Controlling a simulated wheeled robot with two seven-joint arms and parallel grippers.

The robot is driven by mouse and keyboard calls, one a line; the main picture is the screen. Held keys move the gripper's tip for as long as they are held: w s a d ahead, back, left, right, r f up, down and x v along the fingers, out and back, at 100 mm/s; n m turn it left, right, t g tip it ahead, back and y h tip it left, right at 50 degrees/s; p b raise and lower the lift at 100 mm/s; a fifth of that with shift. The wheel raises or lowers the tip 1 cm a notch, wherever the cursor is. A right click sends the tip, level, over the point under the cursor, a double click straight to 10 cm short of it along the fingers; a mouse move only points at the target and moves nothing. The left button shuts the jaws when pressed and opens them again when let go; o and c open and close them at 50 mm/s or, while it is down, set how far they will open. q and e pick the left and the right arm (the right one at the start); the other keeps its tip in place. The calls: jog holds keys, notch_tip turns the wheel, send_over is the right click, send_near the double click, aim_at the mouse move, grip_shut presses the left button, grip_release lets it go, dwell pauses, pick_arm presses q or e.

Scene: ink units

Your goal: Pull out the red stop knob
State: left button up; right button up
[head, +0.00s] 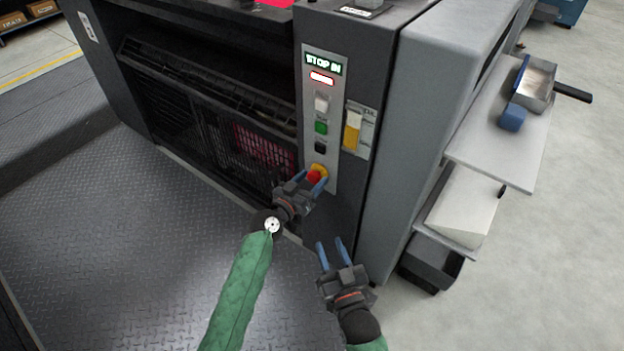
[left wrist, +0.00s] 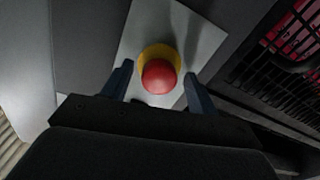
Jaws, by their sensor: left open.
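The red stop knob (head: 314,177) with its yellow collar (head: 320,169) sits at the bottom of the light control panel (head: 313,133) on the dark machine. The panel's display reads "STOP IN". My left gripper (head: 312,180) is at the knob, its blue fingers open to either side of it. In the left wrist view the knob (left wrist: 158,76) lies between the two fingertips, with gaps on both sides, so it is not gripped. My right gripper (head: 331,243) is open and empty, lower and to the right, in front of the machine's lower corner.
White, green and black buttons (head: 321,127) sit above the knob. A yellow-and-white gauge (head: 353,130) is to the right of the panel. A black grille (head: 215,120) is on the left. The tread-plate floor (head: 130,230) is clear.

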pick_arm(q)
jog(key=shift+w+d, duration=0.2)
jog(key=shift+w, duration=0.05)
pick_arm(e)
jog(key=shift+r, duration=0.1)
pick_arm(q)
jog(key=shift+c, duration=0.5)
grip_shut()
jog(key=shift+s+a, duration=0.4)
jog(key=shift+s, duration=0.1)
jog(key=shift+s+a, duration=0.1)
jog(key=shift+s, duration=0.1)
jog(key=shift+f, duration=0.1)
pick_arm(e)
jog(key=shift+d+r, duration=0.1)
jog(key=shift+r, duration=0.05)
pick_arm(q)
jog(key=shift+o, duration=0.5)
grip_release()
jog(key=shift+s+a, duration=0.1)
pick_arm(e)
jog(key=shift+r, duration=0.1)
